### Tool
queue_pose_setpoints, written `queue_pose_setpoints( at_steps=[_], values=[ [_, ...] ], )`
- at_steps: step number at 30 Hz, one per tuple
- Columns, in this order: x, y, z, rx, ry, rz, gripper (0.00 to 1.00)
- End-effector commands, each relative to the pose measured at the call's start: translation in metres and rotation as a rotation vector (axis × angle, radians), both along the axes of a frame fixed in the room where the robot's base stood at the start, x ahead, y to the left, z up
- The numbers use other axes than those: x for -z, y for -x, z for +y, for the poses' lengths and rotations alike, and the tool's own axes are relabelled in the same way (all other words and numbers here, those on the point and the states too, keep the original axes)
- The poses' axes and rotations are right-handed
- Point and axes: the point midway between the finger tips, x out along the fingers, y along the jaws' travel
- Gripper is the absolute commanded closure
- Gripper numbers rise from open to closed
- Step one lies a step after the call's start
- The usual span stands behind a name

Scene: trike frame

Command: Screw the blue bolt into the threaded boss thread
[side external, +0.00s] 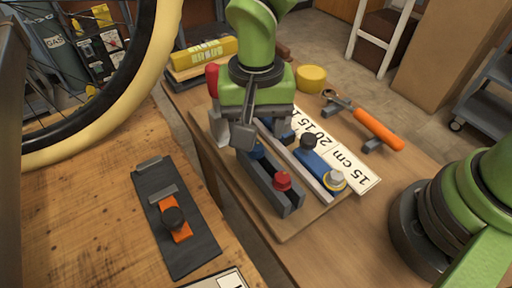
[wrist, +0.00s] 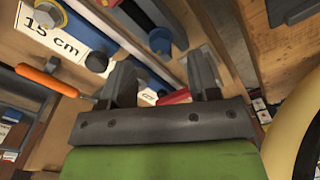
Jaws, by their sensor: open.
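The blue bolt (wrist: 160,40) shows its round blue head in the wrist view, beside a grey rail and ahead of the space between my fingers. In the side view a bit of its blue (side external: 257,151) shows just beside my gripper (side external: 246,138), which partly hides it. My gripper, also in the wrist view (wrist: 163,78), is open, with its two dark fingers apart and nothing seen held between them. It hangs low over the grey rails (side external: 262,186) of the fixture. I cannot make out the threaded boss or its thread clearly in either view.
An orange-handled tool (side external: 378,128) lies right. A wheel (side external: 150,60) rises at left.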

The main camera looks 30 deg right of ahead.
Motion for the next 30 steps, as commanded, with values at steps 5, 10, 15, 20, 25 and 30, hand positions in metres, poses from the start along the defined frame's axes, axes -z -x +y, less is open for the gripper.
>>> queue_pose_setpoints(
  at_steps=[5, 10, 15, 20, 25, 30],
  values=[
    [0.028, 0.0, -0.001, -0.001, 0.003, 0.004, 0.45],
    [0.046, 0.0, -0.001, 0.0, 0.0, 0.002, 0.45],
    [0.049, -0.001, 0.0, -0.001, -0.002, -0.001, 0.45],
    [0.048, -0.001, 0.0, -0.001, -0.002, -0.001, 0.61],
    [0.048, -0.001, 0.0, -0.001, -0.001, 0.0, 0.99],
    [0.048, -0.001, 0.0, -0.001, -0.002, -0.001, 1.0]
  ],
)
